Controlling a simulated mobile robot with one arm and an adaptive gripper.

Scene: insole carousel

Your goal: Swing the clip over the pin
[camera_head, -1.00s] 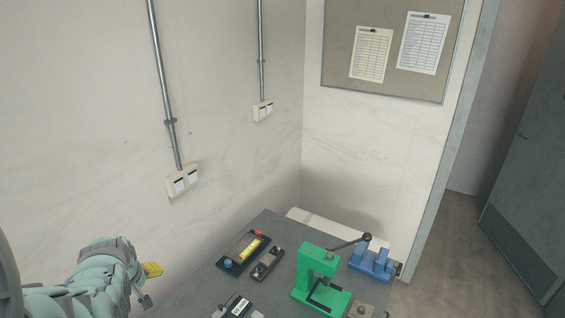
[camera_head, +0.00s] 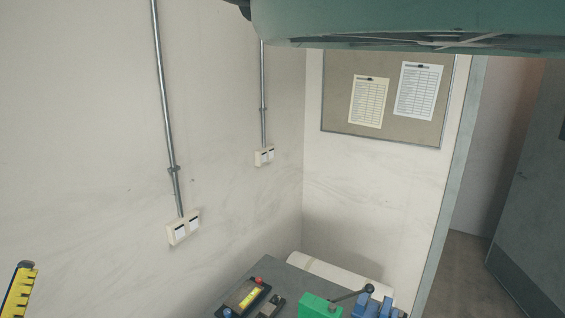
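I cannot make out the clip or the pin in the head view. A yellow strip with black marks (camera_head: 19,291) is cut off in the lower left corner. It resembles the yellow part beside my gripper earlier, but the fingers do not show, so I cannot tell their opening or whether they hold anything. A large teal part of my own arm seems to cross the top right of the view.
A grey table (camera_head: 292,278) is at bottom centre, cut off by the frame. It bears a control box with red and blue buttons (camera_head: 243,299), a green press (camera_head: 315,304) with a dark lever, and a blue fixture (camera_head: 372,305). A white roll (camera_head: 330,272) lies behind.

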